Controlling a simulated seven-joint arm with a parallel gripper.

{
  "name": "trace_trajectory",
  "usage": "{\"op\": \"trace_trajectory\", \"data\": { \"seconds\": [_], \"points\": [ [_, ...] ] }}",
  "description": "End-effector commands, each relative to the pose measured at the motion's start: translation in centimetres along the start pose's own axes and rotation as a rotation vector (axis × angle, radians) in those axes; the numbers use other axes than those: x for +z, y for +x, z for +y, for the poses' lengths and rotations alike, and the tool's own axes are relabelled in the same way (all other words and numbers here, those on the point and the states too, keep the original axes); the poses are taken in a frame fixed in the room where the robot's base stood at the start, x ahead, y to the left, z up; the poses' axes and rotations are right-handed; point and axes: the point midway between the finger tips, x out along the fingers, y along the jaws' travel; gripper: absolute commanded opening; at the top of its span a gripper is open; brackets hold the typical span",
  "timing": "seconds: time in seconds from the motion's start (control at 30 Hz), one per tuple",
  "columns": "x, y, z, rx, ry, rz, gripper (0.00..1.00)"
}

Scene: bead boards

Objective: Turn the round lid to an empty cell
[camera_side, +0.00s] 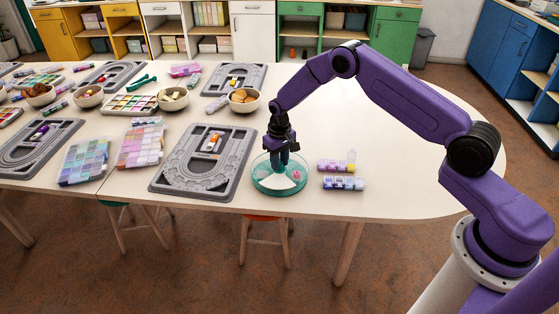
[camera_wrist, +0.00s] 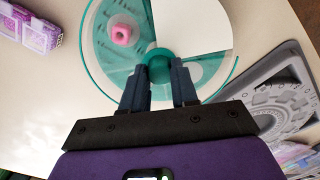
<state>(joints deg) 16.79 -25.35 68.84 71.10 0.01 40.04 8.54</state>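The round lid (camera_side: 262,172) is clear teal and tops a round dish on the table's near side. It also shows in the wrist view (camera_wrist: 100,60), with a teal knob (camera_wrist: 158,67) at its centre. A white wedge (camera_wrist: 190,22), like a cut-out over a bare cell, shows no beads in it. A pink bead (camera_wrist: 122,35) lies in the part left of that wedge in the wrist view. My gripper (camera_wrist: 160,72) points down over the centre, its two fingertips flanking the knob with no clear gap. Parts of the dish below the fingers are hidden.
Two small bead boxes (camera_side: 343,183) stand right of the dish. A grey bead board (camera_side: 165,180) lies close on its left; its edge shows in the wrist view (camera_wrist: 262,85). A bowl (camera_side: 243,107) stands behind. The table's right end is clear.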

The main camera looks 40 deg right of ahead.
Motion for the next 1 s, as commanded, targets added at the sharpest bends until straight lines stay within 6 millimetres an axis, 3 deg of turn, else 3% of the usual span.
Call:
{"op": "trace_trajectory", "data": {
  "seconds": [0.47,1.0],
  "points": [
    [0.01,-0.02,-0.08,0.000,0.118,0.000,0.00],
    [0.02,-0.03,-0.05,0.000,0.603,-0.001,0.00]
  ]
}}
